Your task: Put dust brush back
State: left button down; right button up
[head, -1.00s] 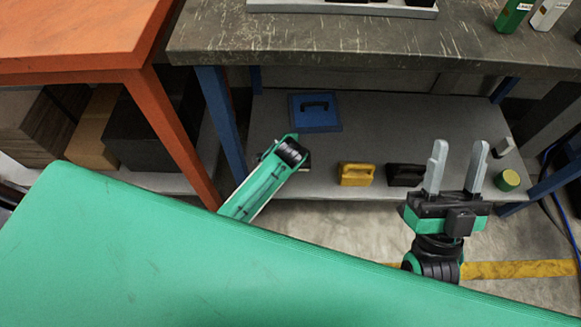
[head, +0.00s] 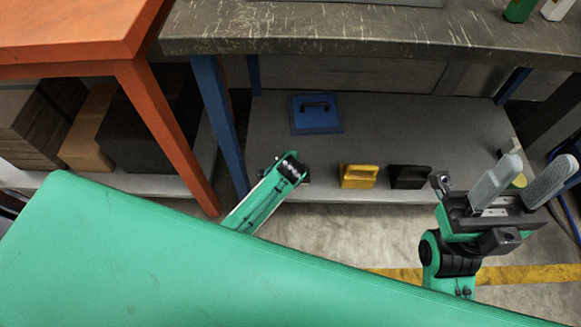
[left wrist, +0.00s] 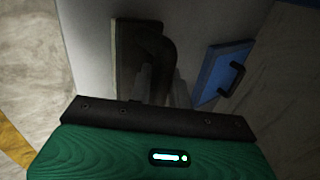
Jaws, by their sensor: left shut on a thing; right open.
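A dark, long block with a curved black handle, which looks like the dust brush (left wrist: 124,58), is in the left wrist view over the grey lower shelf. My left gripper (left wrist: 162,88) is shut on its handle; the fingers are dim and partly lost in shadow. In the head view my left arm reaches the shelf's front edge, and its fingers and the brush are mostly hidden beneath it. My right gripper (head: 538,172) is open and empty, in front of the shelf's right end.
A blue handled plate (head: 316,122) lies on the lower shelf (head: 420,130), also seen in the left wrist view (left wrist: 222,70). Yellow (head: 358,176) and black (head: 409,177) handled blocks stand at its front. A blue table leg (head: 220,120) and orange table (head: 70,40) are left.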

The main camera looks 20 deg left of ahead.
pick_arm(q)
jog(key=c, duration=1.3)
grip_release()
